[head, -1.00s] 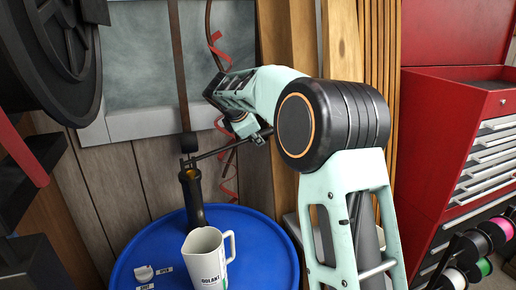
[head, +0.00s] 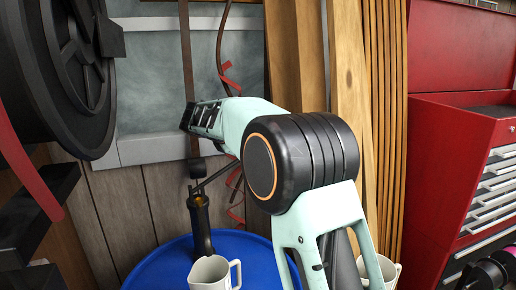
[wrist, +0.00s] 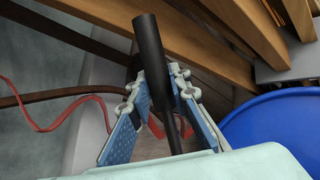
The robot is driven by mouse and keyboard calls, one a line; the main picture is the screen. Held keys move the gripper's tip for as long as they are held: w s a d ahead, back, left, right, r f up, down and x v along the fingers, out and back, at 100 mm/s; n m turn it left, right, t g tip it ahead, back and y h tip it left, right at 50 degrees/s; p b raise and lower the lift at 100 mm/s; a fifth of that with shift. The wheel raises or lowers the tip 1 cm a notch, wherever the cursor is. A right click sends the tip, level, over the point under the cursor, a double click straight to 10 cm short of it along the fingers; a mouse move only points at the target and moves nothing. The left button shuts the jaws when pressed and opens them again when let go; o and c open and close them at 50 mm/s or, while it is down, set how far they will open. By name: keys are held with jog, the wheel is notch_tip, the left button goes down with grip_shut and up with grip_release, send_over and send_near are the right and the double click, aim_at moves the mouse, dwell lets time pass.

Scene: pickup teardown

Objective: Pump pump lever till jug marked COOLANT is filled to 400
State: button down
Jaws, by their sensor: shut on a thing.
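The pump (head: 200,222) is a dark upright cylinder on top of a blue drum (head: 165,262). Its thin lever (head: 217,176) slants up to the right from the pump head and passes behind my arm. The white jug (head: 211,274) stands in front of the pump on the drum, its lower part and marking cut off by the frame's bottom edge. Its fill level cannot be seen. In the wrist view my gripper (wrist: 160,82) is shut around the black lever bar (wrist: 148,42), with a blue-padded finger on each side.
A second white container (head: 391,268) stands behind my arm at lower right. A big black reel (head: 75,80) is close on the left. Wooden planks (head: 345,80) lean at the back, and a red tool cabinet (head: 440,150) stands at the right.

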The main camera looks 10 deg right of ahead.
jog(key=c, duration=1.8)
grip_release()
jog(key=shift+a+r, duration=0.15)
jog(key=shift+r, duration=0.25)
jog(key=shift+o, duration=0.2)
jog(key=shift+f, duration=0.15)
jog(key=v, duration=1.2)
